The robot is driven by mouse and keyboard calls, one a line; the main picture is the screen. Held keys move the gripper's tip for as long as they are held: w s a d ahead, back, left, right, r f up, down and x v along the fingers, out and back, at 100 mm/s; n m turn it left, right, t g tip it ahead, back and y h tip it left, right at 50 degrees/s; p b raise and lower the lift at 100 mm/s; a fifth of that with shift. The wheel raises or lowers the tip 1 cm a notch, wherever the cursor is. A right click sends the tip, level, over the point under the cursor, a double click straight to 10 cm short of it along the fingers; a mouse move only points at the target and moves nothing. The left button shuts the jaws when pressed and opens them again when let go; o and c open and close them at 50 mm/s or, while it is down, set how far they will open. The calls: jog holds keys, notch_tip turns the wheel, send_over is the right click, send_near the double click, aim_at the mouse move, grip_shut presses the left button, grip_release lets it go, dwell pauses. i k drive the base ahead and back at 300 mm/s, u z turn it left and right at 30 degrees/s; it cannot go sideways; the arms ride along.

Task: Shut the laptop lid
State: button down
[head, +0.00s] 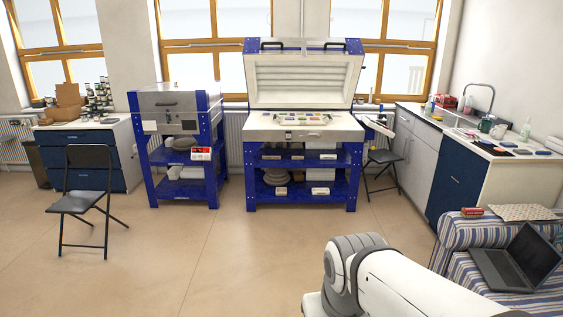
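The laptop (507,269) lies on a blue and white striped sofa (455,233) at the lower right. Its lid (535,253) stands open, with the dark screen tilted up from the keyboard base. Part of my white arm reaches in at the bottom, left of the sofa in the picture. My gripper is out of the picture, so its state does not show.
A counter (519,174) with a sink stands behind the sofa. A red roll-like object (472,212) and a patterned cloth (522,212) lie on the sofa's top. A black folding chair (87,187) stands left. The middle floor (215,255) is clear.

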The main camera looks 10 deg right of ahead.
aim_at(531, 251)
jog(key=z, duration=0.35)
jog(key=i, duration=1.55)
jog(key=z, duration=1.4)
jog(key=i, duration=1.25)
jog(key=z, duration=0.95)
jog(key=i, duration=0.75)
jog(key=z, duration=0.3)
